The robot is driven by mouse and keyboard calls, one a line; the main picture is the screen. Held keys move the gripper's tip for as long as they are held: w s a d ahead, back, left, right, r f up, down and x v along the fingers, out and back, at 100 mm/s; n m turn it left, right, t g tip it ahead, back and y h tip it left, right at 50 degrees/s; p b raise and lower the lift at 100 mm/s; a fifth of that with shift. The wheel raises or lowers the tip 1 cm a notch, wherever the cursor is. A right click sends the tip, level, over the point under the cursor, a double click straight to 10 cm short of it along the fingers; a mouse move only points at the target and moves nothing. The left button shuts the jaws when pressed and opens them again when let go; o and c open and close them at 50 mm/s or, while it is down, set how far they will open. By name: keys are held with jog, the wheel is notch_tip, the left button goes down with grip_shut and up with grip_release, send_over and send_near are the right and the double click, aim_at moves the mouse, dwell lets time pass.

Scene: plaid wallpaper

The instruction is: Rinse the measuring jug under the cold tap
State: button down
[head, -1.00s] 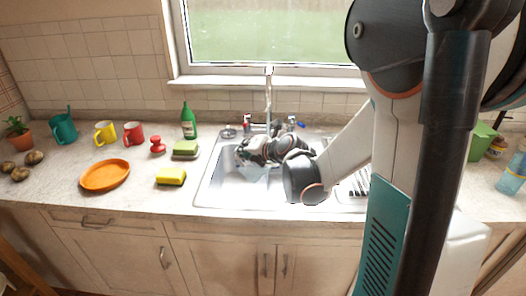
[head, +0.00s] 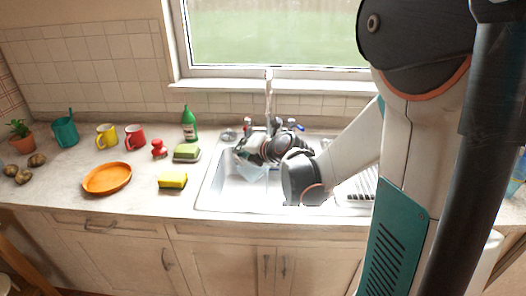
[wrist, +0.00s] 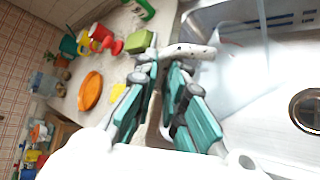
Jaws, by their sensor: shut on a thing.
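The measuring jug is clear and bluish, and shows in the head view (head: 254,172) over the left part of the sink (head: 222,190). In the wrist view the jug (wrist: 236,62) fills the upper middle, with its pale handle (wrist: 190,50) at the fingertips. My gripper (head: 250,146) is shut on the handle; its teal fingers (wrist: 166,68) show in the wrist view. The tall tap (head: 268,88) stands behind the sink, with the blue-marked cold tap (head: 292,123) on its right. My wrist partly hides the jug and tap base. I cannot tell whether water runs.
On the counter left of the sink are a yellow sponge (head: 172,180), a green sponge (head: 187,152), a green bottle (head: 189,123), an orange plate (head: 107,179) and mugs. A drain (wrist: 308,110) shows in the sink. The window sill (head: 225,84) is behind.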

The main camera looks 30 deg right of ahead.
jog(key=s+a+r+p, duration=0.2)
jog(key=s+a+r, duration=0.1)
jog(key=s+a, duration=0.4)
jog(key=shift+s+a+p, duration=0.25)
jog(key=shift+a+p, duration=0.1)
jog(key=shift+a, duration=0.55)
dwell(0.6)
jog(key=w+a+n+y, duration=0.2)
jog(key=w+a, duration=0.1)
jog(key=w, duration=0.2)
jog(key=shift+w+a+f+g, duration=0.3)
jog(key=shift+f, duration=0.1)
dwell(0.5)
